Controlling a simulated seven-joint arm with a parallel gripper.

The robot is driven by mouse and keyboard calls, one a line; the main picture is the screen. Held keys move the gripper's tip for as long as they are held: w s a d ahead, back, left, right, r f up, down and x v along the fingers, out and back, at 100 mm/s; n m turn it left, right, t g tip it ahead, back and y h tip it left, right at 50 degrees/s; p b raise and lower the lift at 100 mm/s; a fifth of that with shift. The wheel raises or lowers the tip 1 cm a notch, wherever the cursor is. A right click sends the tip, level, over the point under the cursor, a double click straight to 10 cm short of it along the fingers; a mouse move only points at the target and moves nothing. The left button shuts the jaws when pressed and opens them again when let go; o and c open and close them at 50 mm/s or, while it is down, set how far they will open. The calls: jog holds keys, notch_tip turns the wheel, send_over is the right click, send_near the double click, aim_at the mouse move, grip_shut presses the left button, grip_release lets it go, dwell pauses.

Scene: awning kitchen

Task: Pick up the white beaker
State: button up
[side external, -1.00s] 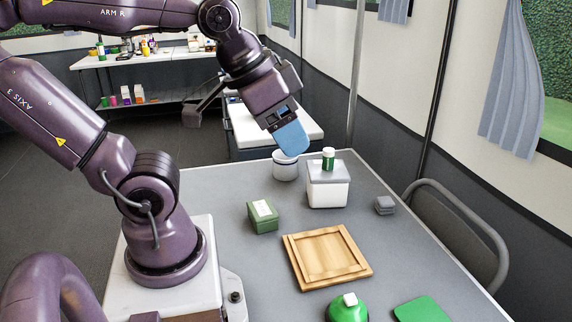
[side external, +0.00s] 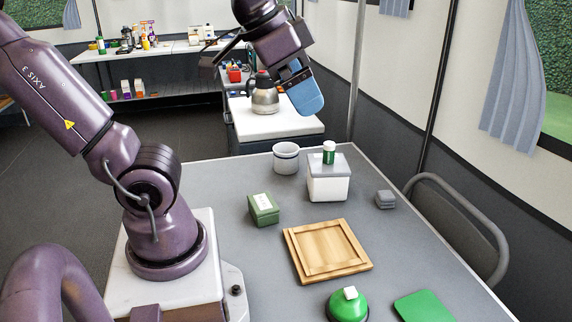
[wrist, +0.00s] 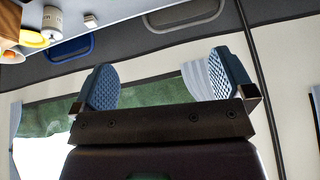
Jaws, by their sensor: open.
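The white beaker (side external: 286,160) stands upright on the grey table near its back edge, left of a white box with a grey lid. My gripper (side external: 305,92) is raised well above the table, up and slightly right of the beaker, and apart from it. In the wrist view my gripper (wrist: 167,78) shows two blue textured fingers wide apart with nothing between them. That view faces mainly the wall and window, and I cannot identify the beaker in it.
The lidded white box (side external: 328,184) carries a small green bottle (side external: 329,152). A green box (side external: 263,209), a wooden tray (side external: 292,262), a grey block (side external: 385,199) and a green dome (side external: 347,306) are on the table. A metal kettle (side external: 264,97) stands on a counter behind.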

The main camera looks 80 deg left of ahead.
jog(key=w+a+f+m+y, duration=0.2)
jog(key=a+f+m, duration=0.1)
jog(key=a, duration=0.4)
jog(key=w+a+f+m+g+y, duration=0.1)
jog(key=w+a+f+m+y, duration=0.15)
jog(key=a, duration=0.45)
jog(key=w+a+f+m+y, duration=0.1)
jog(key=w+a+f+m, duration=0.2)
jog(key=a, duration=0.4)
jog(key=s+a+r+m+y, duration=0.3)
jog(key=a+r+m+y, duration=0.5)
jog(key=a+m, duration=0.4)
jog(key=m+h, duration=0.1)
send_near(288, 149)
jog(key=shift+t+h, duration=0.25)
jog(key=shift+t, duration=0.05)
jog(key=shift+s+x, duration=0.15)
jog(key=shift+x, duration=1.05)
jog(key=shift+s+x, duration=0.1)
jog(key=shift+x, duration=1.1)
jog(key=shift+a, duration=0.15)
jog(key=shift+c, duration=0.2)
